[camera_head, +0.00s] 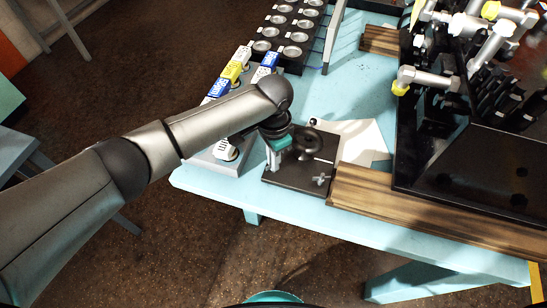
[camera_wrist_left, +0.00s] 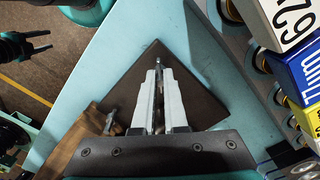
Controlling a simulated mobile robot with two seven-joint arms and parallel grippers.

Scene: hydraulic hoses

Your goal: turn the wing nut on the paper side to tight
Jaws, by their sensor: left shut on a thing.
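A dark square plate (camera_head: 288,184) lies near the table's front corner, and its dark surface also fills the middle of the left wrist view (camera_wrist_left: 205,103). My left gripper (camera_wrist_left: 158,72) points down over the plate, its two pale fingers shut on a thin metal piece that looks like a wing nut and is mostly hidden between them. In the head view my left gripper (camera_head: 279,152) is partly hidden by its own wrist. Another light metal wing nut (camera_head: 320,181) stands free on the plate's front part. A white paper (camera_head: 362,138) lies behind and right of the plate.
A wooden board (camera_head: 430,215) lies right of the plate, before a black hose stand (camera_head: 485,165). Labelled blocks (camera_head: 233,72) stand on a grey base to the left. A black tray of round cups (camera_head: 284,42) is behind. Blue tabletop (camera_head: 350,95) is bare between them.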

